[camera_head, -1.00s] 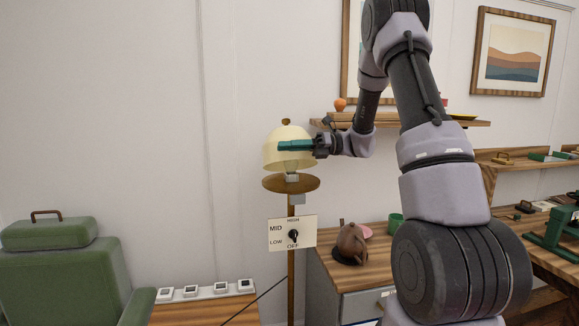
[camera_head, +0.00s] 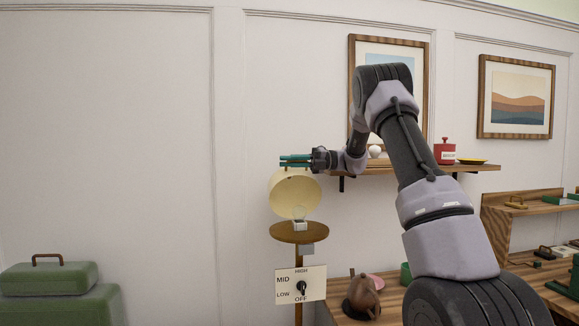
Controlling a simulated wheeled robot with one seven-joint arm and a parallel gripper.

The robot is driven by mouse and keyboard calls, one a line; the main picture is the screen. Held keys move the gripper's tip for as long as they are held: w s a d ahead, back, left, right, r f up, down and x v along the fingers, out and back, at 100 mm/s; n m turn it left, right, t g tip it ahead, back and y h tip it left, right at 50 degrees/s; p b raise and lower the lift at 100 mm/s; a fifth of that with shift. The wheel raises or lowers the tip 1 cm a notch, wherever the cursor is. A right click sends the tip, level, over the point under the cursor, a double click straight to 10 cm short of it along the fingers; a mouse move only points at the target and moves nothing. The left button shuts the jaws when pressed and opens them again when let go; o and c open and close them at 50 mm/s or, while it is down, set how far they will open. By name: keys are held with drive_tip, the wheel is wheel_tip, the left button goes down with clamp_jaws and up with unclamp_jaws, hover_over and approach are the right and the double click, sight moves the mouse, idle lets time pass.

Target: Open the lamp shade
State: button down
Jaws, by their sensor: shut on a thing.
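The lamp shade (camera_head: 293,194) is cream and round. It is tipped back, with its hollow underside facing me. A small bulb (camera_head: 299,213) shows in front of its lower part, above the round brown lamp plate (camera_head: 299,232). My gripper (camera_head: 294,161) reaches in from the right with its teal fingers level at the upper edge of the shade. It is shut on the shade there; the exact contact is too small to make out. The shade's knob is hidden.
A dial panel (camera_head: 300,284) marked LOW, MID, HIGH and OFF is on the lamp post; its pointer direction is unclear. A wall shelf (camera_head: 420,171) with a red pot (camera_head: 445,151) is close behind my arm.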

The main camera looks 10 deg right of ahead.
drive_tip(key=shift+w+r, duration=0.1)
drive_tip(key=shift+w, duration=0.1)
idle(0.3)
drive_tip(key=c, duration=0.9)
unclamp_jaws()
drive_tip(key=shift+d, duration=0.1)
drive_tip(key=d, duration=0.7)
drive_tip(key=shift+d, duration=0.2)
